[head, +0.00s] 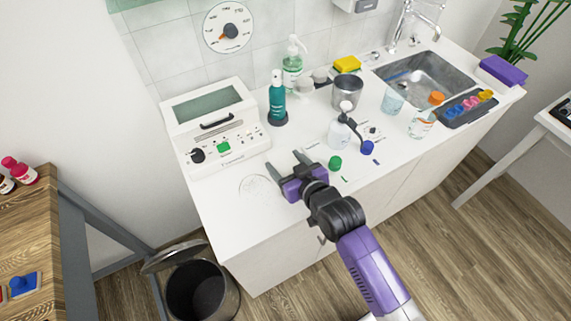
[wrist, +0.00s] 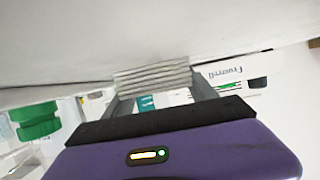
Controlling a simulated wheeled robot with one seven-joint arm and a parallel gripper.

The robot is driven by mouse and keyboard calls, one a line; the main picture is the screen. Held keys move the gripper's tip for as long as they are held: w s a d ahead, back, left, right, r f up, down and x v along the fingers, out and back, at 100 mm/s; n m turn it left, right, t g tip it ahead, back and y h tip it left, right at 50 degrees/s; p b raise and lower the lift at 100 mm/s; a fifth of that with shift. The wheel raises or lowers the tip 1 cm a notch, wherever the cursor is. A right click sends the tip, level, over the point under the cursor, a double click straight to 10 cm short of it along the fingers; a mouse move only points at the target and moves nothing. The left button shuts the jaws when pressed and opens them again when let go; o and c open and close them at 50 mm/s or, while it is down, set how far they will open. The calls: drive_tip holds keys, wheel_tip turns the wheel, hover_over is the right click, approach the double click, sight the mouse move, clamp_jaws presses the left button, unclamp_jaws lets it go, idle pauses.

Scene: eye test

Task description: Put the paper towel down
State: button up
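The paper towel (wrist: 153,80) is a pale, folded stack with layered edges. In the wrist view it spans the space between the fingertips of my gripper (wrist: 160,92), its two ends against the fingers. The white counter (wrist: 60,45) shows right beside the towel, upside down in this view; I cannot tell whether the towel touches it. In the head view my gripper (head: 287,165) is low over the front left of the counter (head: 222,195), fingers apart. The towel is hard to make out there against the white surface.
A white device (head: 215,125) stands behind my gripper. A green cap (head: 335,162), a blue cap (head: 367,147) and a clear bottle (head: 339,134) are to the right. A drawn outline (head: 255,186) marks bare counter at left. An open bin (head: 197,290) stands below.

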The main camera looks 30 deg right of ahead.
drive_tip(key=c, duration=0.9)
drive_tip(key=shift+r, duration=0.15)
wheel_tip(320, 180, up, 20)
hover_over(284, 168)
wheel_tip(284, 168, down, 6)
drive_tip(key=s+f, duration=0.2)
drive_tip(key=f, duration=0.1)
drive_tip(key=s+a+f, duration=0.1)
drive_tip(key=s+f, duration=0.1)
drive_tip(key=f, duration=0.2)
drive_tip(key=s+f, duration=0.2)
drive_tip(key=f, duration=0.1)
drive_tip(key=shift+s+a+f, duration=0.15)
drive_tip(key=shift+a+f, duration=0.05)
drive_tip(key=shift+a, duration=0.1)
